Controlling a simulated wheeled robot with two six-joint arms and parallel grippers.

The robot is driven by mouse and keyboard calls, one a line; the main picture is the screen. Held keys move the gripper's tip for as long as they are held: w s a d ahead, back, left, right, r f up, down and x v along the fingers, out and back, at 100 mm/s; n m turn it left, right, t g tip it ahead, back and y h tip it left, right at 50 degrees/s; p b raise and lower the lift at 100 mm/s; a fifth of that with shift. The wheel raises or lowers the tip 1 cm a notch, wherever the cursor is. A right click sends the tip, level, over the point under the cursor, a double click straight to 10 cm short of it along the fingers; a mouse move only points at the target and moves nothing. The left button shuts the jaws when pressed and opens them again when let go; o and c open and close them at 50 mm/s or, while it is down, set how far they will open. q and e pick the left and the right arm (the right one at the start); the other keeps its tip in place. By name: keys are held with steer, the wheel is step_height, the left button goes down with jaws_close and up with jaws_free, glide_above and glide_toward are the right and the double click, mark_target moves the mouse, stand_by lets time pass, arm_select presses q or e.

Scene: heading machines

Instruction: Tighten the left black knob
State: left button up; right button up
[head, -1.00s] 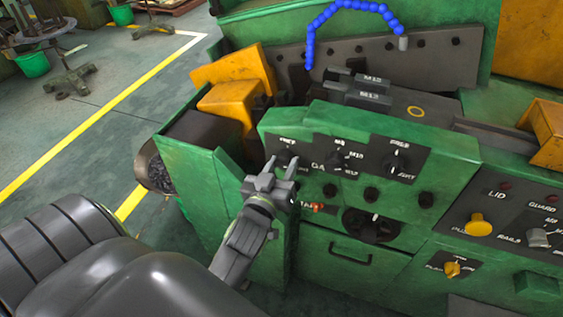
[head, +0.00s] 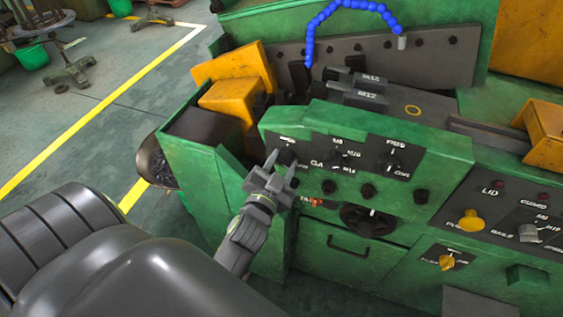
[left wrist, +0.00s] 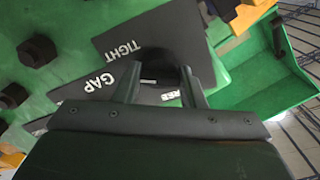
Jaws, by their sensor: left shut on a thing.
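The left black knob (head: 286,156) sits on a dark plate at the left end of the green panel. My left gripper (head: 281,163) is at this knob, with its two fingers around it and shut on it. In the left wrist view the dark knob (left wrist: 160,62) shows between the fingertips of my left gripper (left wrist: 159,78), beside the white word TIGHT. Part of the knob's plate is hidden behind the fingers. My right gripper is not in view.
A middle knob (head: 337,157) and a right knob (head: 390,162) sit on the same panel. Below are black bolts, a small red-orange part (head: 314,202) and a large black dial (head: 368,220). A yellow bracket (head: 232,98) stands behind, at left. Open floor lies at left.

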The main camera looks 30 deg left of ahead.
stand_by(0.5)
arm_select(q)
steer(key=o, duration=1)
